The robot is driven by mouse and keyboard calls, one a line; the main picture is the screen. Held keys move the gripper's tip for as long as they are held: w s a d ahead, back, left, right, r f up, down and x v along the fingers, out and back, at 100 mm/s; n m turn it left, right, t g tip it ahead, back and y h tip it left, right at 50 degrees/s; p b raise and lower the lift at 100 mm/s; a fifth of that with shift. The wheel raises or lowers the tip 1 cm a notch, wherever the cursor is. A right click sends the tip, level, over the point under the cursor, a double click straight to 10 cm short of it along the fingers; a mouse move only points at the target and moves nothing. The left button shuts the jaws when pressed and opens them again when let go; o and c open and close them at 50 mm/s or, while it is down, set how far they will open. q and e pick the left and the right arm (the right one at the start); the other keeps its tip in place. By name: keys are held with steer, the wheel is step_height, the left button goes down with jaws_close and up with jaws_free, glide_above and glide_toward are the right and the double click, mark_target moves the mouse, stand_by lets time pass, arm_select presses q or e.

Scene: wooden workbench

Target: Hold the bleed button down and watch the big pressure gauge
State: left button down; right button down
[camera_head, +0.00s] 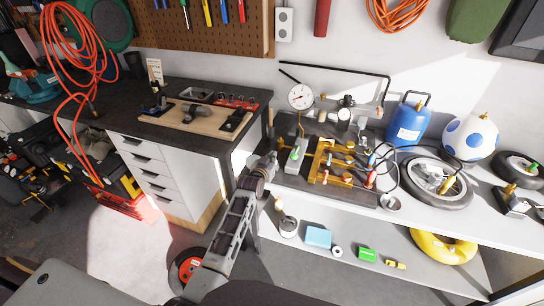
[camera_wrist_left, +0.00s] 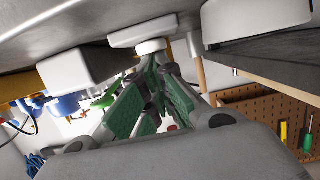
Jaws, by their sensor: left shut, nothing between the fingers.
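The big pressure gauge (camera_head: 300,96) is a round white dial on a pipe at the back of the rig, facing me; its reading is too small to make out. A pale grey block (camera_head: 292,166) with a green top part stands on the dark board below it. I cannot tell for sure which part is the bleed button. My left gripper (camera_head: 271,160) is just left of this block. In the left wrist view its green-padded fingers (camera_wrist_left: 150,68) are shut and empty, close to a small white round part (camera_wrist_left: 151,46); contact is unclear. My right gripper is not in view.
Yellow valve fittings (camera_head: 330,160) and a smaller gauge (camera_head: 344,114) crowd the board right of my gripper. A dark-topped cabinet (camera_head: 150,165) is to the left.

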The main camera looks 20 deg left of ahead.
arm_select(q)
steer(key=shift+f, duration=0.25)
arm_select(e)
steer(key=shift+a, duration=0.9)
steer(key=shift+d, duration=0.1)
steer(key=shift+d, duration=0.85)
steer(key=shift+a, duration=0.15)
